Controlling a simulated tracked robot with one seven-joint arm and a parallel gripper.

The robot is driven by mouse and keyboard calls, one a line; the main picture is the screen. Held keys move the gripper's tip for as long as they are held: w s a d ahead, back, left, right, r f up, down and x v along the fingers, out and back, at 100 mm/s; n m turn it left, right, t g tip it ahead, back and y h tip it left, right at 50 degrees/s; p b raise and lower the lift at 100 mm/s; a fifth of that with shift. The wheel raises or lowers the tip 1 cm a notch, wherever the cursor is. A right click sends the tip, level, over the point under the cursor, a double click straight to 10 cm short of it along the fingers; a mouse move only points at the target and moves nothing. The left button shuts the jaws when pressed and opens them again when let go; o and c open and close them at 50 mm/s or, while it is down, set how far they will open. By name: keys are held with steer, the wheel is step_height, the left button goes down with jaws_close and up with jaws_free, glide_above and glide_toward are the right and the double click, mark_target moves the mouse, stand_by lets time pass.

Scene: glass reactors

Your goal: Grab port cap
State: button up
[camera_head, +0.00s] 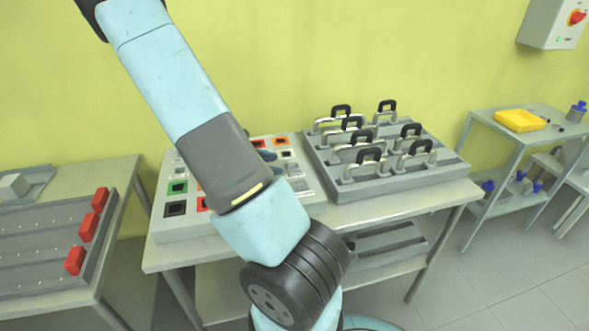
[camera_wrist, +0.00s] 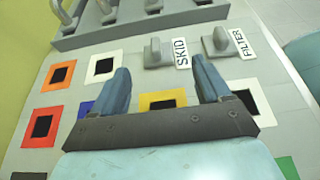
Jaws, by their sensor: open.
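My gripper (camera_wrist: 162,78) is open in the wrist view, its two blue fingers apart with nothing between them. It is over a grey panel (camera_wrist: 75,85) with coloured square frames around dark openings. A yellow-framed opening (camera_wrist: 162,97) shows between the fingers. Beyond the fingertips, two grey pieces with upright grips stand on the panel, one beside a SKID label (camera_wrist: 181,53) and one beside a FILTER label (camera_wrist: 243,43). No piece is marked as the port cap, so I cannot tell which it is. In the head view my arm hides much of the panel (camera_head: 190,226).
A grey rack (camera_head: 390,190) with several black-topped handles stands right of the panel on the same table. A left table holds a grey tray (camera_head: 40,270) with red blocks (camera_head: 88,228). A yellow tray (camera_head: 520,121) is on the far right table. Floor shows at lower right.

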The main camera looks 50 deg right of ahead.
mark_target(287, 166)
steer(key=x, duration=0.4)
steer(key=shift+w+d, duration=0.1)
steer(key=shift+d, duration=0.05)
steer(key=shift+c, duration=0.3)
steer(key=c, duration=1.1)
